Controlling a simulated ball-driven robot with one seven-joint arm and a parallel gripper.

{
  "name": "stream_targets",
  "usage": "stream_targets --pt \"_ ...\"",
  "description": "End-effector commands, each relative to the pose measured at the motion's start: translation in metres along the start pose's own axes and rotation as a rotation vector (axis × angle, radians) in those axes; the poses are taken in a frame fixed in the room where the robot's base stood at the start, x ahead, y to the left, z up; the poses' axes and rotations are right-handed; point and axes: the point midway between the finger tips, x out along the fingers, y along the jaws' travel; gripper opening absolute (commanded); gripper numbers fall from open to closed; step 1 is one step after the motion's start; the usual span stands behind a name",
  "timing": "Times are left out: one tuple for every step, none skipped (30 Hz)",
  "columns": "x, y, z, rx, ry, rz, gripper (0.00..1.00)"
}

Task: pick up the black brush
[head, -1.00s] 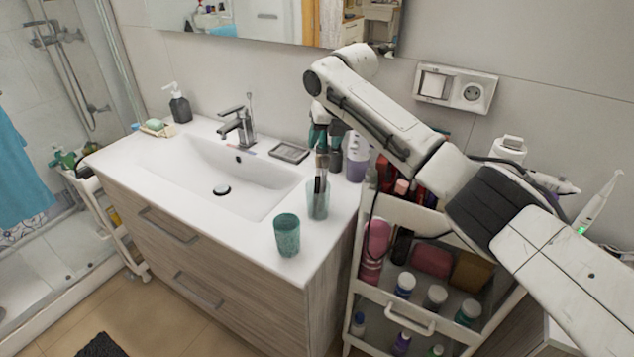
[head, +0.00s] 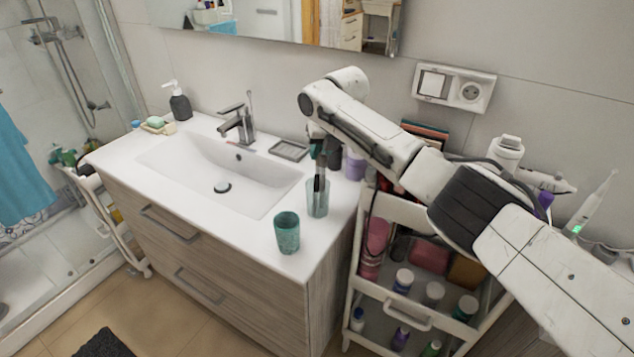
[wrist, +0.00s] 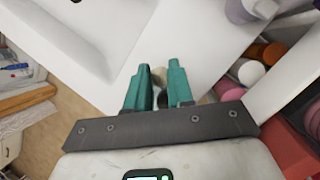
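The black brush (head: 319,185) stands upright in a clear bluish glass (head: 318,201) at the right end of the washbasin counter. My gripper (head: 321,153) is pointing down just above the glass, at the brush's upper part. In the wrist view, my two teal fingers (wrist: 159,84) stand apart, with a gap between them. The pale brush head (wrist: 159,74) shows in that gap; I cannot tell whether either finger touches it. In the head view, the gripper hides the brush's upper end.
A teal cup (head: 287,234) stands in front of the glass. A purple container (head: 355,165) is close behind my gripper. A white cart (head: 408,318) with several bottles stands right of the counter. The basin (head: 215,180) is empty.

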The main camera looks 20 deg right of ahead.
Motion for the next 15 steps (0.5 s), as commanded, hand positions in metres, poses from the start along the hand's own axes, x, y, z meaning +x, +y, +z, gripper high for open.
stream_targets --pt "0.0 0.0 -0.0001 0.0 0.0 0.0 0.17" --pt "0.0001 -0.0001 -0.0001 0.0 0.0 0.0 0.14" --pt "0.0 -0.0001 -0.0001 0.0 0.0 0.0 0.1" --pt "0.0 -0.0001 -0.0001 0.0 0.0 0.0 0.07" --pt "0.0 -0.0001 -0.0001 0.0 0.0 0.0 0.04" --pt "0.0 -0.0001 -0.0001 0.0 0.0 0.0 0.0" --pt "0.0 -0.0001 -0.0001 0.0 0.0 0.0 0.0" --pt "0.0 -0.0001 -0.0001 0.0 0.0 0.0 0.0" --pt "0.0 -0.0001 -0.0001 0.0 0.0 0.0 0.0" --pt "0.0 -0.0002 -0.0001 0.0 0.0 0.0 0.0" --pt "0.0001 -0.0002 -0.0001 0.0 0.0 0.0 0.0" --pt "0.0001 -0.0002 -0.0001 0.0 0.0 0.0 0.0" --pt "0.0001 -0.0002 -0.0001 0.0 0.0 0.0 0.0" --pt "0.0 -0.0002 -0.0001 0.0 0.0 0.0 0.0" --pt "0.0 -0.0002 -0.0001 0.0 0.0 0.0 0.0"
